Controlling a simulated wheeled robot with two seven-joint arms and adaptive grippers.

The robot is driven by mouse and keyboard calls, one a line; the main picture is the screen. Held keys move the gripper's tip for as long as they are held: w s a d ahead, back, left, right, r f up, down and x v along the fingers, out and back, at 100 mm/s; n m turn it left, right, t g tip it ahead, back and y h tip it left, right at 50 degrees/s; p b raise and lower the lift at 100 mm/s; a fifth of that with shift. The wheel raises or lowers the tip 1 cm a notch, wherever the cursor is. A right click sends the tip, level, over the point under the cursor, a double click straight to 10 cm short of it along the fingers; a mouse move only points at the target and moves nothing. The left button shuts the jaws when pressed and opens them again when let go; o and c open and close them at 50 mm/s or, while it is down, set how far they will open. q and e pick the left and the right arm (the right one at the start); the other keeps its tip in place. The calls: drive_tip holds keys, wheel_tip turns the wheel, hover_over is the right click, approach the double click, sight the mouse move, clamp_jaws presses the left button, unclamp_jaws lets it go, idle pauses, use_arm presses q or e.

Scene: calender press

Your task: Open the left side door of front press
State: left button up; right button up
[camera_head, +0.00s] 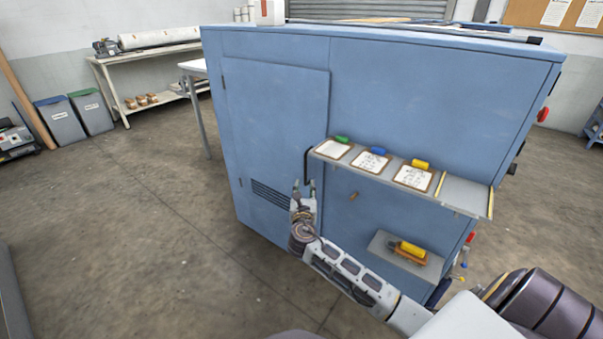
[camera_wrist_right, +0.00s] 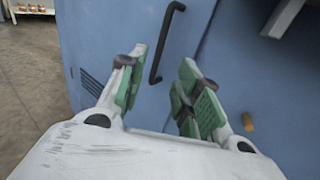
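The front press (camera_head: 430,90) is a large blue cabinet. Its side door (camera_head: 275,130) is a flat blue panel with a vent grille low down, and it looks shut. A black bar handle (camera_head: 306,165) stands at the door's right edge; it also shows in the right wrist view (camera_wrist_right: 165,45). My right gripper (camera_head: 304,186) is at the handle's lower end in the head view. In the right wrist view its green-padded fingers (camera_wrist_right: 160,92) are apart, with the handle beyond and between them, and nothing gripped. My left gripper is not in view.
A grey shelf (camera_head: 465,192) with clipboards juts from the press just right of the handle. A lower shelf (camera_head: 385,243) holds a yellow-handled tool. An orange peg (camera_wrist_right: 248,122) sticks out nearby. The floor (camera_head: 150,220) left of the door is clear.

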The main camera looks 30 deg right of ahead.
sight(305, 166)
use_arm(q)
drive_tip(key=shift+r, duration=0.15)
use_arm(e)
drive_tip(key=shift+r, duration=0.6)
drive_tip(key=b+x, duration=0.2)
drive_tip(key=x, duration=0.9)
drive_tip(key=shift+d, duration=0.15)
drive_tip(key=shift+b+x, duration=0.5)
drive_tip(key=shift+x, duration=0.6)
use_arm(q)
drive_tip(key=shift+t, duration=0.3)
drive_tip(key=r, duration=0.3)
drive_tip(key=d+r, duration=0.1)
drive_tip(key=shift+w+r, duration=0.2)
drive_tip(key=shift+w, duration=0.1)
use_arm(e)
drive_tip(key=shift+w+r, duration=0.15)
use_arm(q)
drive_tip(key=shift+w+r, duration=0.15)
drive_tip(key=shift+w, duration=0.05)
